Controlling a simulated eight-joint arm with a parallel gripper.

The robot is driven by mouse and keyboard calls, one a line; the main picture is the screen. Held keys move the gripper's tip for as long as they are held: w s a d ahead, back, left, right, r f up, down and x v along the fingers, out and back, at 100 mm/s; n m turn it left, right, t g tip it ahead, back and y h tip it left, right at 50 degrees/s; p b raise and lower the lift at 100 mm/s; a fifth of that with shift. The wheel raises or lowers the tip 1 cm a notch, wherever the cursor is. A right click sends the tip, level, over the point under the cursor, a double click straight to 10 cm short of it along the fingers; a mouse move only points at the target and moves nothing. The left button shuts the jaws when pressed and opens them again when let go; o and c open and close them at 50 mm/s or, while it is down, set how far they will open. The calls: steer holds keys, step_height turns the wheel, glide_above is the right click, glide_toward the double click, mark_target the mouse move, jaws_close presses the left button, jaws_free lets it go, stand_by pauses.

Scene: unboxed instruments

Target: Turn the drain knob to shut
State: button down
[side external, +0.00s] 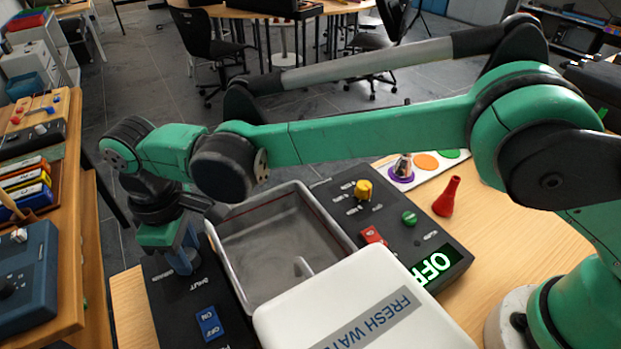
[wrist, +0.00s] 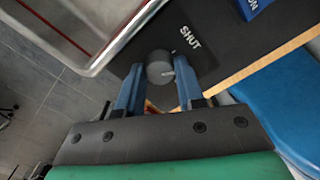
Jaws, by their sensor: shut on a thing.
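The drain knob (wrist: 159,66) is a dark grey round knob on the black panel (wrist: 212,68). A short white mark shows on its right side in the wrist view, and the white word SHUT (wrist: 190,38) is printed up and right of it. My gripper (wrist: 158,78) has its two blue fingers on either side of the knob, shut on it. In the side external view my gripper (side external: 183,262) points down at the panel left of the steel basin, and its fingers hide the knob.
The grey steel basin (side external: 225,250) stands right of my gripper. A blue ON/OFF switch (side external: 208,323) is on the same panel nearby. A white fresh water lid (side external: 345,305) and a panel with a yellow knob (side external: 363,190) and a lit OFF display (side external: 433,264) lie further right.

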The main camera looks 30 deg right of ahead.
steer(key=n, duration=0.6)
stand_by(0.6)
steer(key=c, duration=0.8)
jaws_free()
steer(key=shift+r, duration=2.85)
